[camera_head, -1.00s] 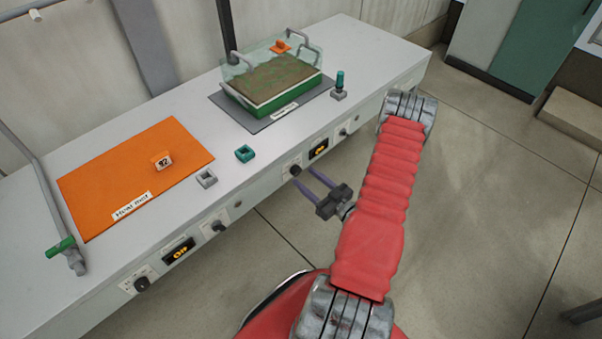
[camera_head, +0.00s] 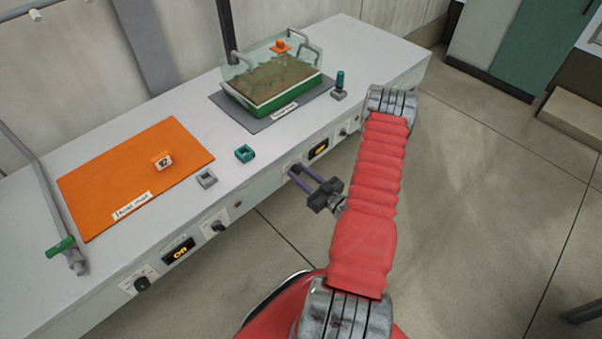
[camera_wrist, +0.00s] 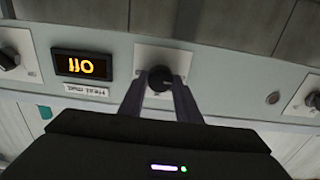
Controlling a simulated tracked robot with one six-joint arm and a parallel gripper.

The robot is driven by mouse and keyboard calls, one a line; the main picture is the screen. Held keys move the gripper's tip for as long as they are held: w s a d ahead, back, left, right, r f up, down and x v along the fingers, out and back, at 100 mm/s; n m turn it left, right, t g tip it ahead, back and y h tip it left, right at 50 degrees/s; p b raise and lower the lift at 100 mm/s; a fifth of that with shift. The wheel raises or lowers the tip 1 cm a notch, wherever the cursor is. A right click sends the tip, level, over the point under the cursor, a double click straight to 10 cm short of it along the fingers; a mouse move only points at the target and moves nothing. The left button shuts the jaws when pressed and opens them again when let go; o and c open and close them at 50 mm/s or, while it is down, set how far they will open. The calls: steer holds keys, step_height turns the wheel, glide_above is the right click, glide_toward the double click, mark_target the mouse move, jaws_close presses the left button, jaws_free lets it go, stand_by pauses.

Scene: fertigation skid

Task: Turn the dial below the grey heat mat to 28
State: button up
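The grey heat mat (camera_head: 228,112) lies on the bench under a green tray with a clear cover. Below it on the bench front are a dark display (camera_head: 318,150) and, left of that, a black dial, mostly hidden behind my fingers. My gripper (camera_head: 297,169) is at the bench front, fingers apart, one on each side of the dial. I cannot tell whether they touch it. The dial's scale is too small to read.
An orange mat (camera_head: 105,190) with its own display (camera_head: 178,251) and dials is at the left. Another dial (camera_head: 343,132) is right of the near display. Small teal (camera_head: 245,153) and grey (camera_head: 206,179) blocks lie on the bench top.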

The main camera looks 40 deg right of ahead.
steer(key=c, duration=0.5)
steer(key=shift+d, duration=0.15)
